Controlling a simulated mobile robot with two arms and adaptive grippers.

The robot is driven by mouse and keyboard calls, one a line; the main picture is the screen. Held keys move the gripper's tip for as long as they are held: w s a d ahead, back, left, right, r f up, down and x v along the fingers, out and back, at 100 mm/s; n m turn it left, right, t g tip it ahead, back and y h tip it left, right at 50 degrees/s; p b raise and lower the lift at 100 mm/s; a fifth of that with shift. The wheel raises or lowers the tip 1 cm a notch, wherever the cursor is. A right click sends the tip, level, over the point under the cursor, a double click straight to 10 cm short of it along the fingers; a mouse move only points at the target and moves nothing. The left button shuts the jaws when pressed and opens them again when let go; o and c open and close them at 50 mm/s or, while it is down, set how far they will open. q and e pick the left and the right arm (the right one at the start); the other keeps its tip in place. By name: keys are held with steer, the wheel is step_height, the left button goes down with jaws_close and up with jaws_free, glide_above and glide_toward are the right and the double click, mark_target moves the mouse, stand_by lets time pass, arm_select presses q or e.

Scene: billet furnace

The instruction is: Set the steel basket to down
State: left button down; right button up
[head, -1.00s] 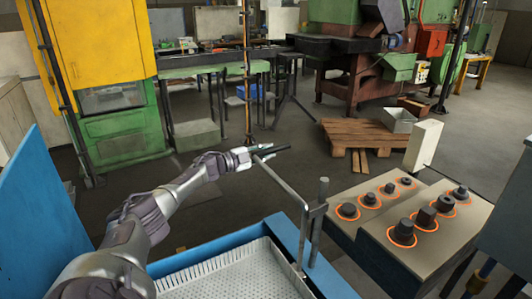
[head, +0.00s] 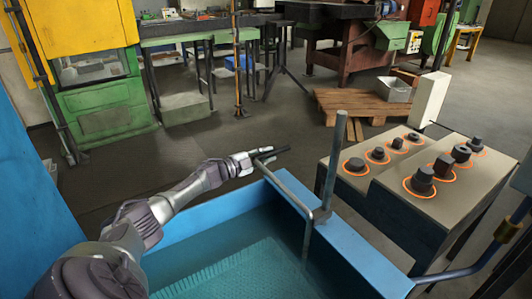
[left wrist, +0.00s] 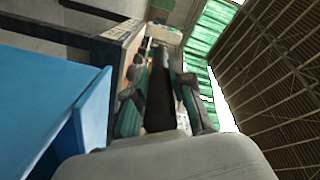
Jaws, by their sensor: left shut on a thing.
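The steel basket (head: 235,276) is a perforated tray with a comb-like edge. It lies under teal liquid inside the blue tank (head: 212,232) in the lower part of the head view. A bent grey lever (head: 289,191) is joined at the upright post (head: 333,165) on the tank's rim, with a rod going down into the liquid. My left gripper (head: 256,162) is shut on the lever's black handle, beyond the tank's far edge. In the left wrist view the black handle (left wrist: 158,95) lies between the fingers. My right gripper is not in view.
Right of the tank stands a block table (head: 448,200) with several dark metal parts ringed in glowing orange. A wooden pallet (head: 365,103) with a metal bin (head: 394,88) lies behind.

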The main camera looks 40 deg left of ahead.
arm_select(q)
steer(key=shift+s+d+f+b, duration=0.15)
steer(key=shift+f+b, duration=0.55)
steer(key=shift+f, duration=1.05)
steer(key=c, duration=1)
jaws_free()
steer(key=shift+r, duration=0.1)
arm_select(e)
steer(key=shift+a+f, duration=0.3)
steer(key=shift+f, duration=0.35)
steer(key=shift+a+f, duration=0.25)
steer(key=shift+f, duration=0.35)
arm_select(q)
steer(key=shift+r, duration=0.2)
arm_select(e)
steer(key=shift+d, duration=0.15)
arm_select(q)
steer(key=shift+a+v, duration=0.1)
steer(key=shift+v, duration=1.75)
steer(key=shift+a+v, duration=0.15)
steer(key=shift+v, duration=1.7)
